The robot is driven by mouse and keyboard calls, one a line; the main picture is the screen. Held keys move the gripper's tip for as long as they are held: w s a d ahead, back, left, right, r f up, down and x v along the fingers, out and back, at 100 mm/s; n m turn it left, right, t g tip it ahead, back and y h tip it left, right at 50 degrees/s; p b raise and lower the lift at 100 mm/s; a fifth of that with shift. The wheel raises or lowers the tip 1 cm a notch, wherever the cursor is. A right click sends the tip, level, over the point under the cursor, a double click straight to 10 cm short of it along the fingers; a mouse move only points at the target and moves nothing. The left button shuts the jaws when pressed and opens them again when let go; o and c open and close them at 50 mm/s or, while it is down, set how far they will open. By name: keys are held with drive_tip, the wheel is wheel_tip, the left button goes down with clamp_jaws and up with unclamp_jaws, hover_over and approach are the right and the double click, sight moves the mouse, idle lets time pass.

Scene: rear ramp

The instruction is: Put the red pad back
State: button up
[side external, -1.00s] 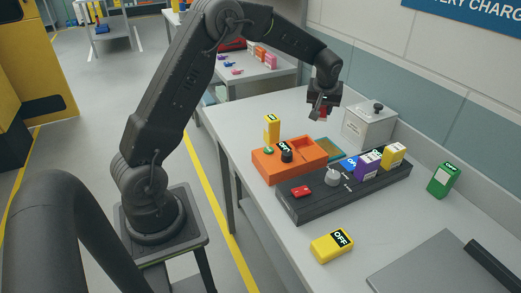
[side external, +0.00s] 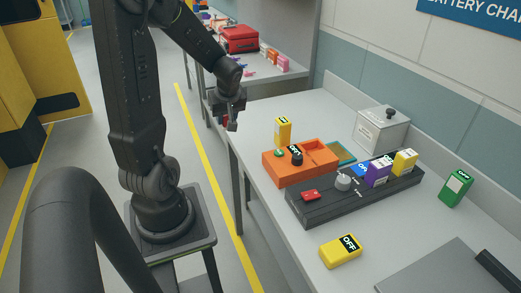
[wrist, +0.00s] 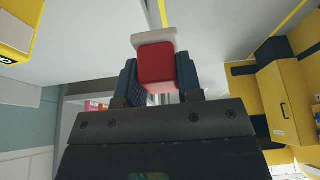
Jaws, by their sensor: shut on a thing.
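My gripper (wrist: 157,80) is shut on the red pad (wrist: 155,66), a small red block with a white piece at its far end, held between dark ridged fingers in the wrist view. In the side external view my gripper (side external: 231,121) hangs in the air left of the table's near-left edge, and the pad is hard to make out there. An orange box (side external: 284,174) with a recessed compartment stands on the table (side external: 300,115), with a dark knob and green button. A teal-framed tray (side external: 345,152) lies beside it.
A black panel (side external: 330,210) carries a red switch (side external: 310,195), grey knob (side external: 343,183) and several coloured blocks. A yellow block (side external: 341,250) lies in front; a green block (side external: 456,188) and lidded grey box (side external: 381,131) stand on the table. A red case (side external: 239,39) sits on the back shelf.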

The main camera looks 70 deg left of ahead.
drive_tip(key=w+d+f, duration=0.1)
drive_tip(key=w+f, duration=0.1)
drive_tip(key=w, duration=0.1)
drive_tip(key=w+d+f, duration=0.2)
drive_tip(key=w, duration=0.1)
drive_tip(key=w+d+f, duration=0.1)
drive_tip(key=w+f, duration=0.1)
drive_tip(key=w, duration=0.1)
drive_tip(key=shift+d, duration=0.3)
drive_tip(key=shift+f, duration=2.05)
drive_tip(key=shift+f, duration=0.15)
drive_tip(key=o, duration=1)
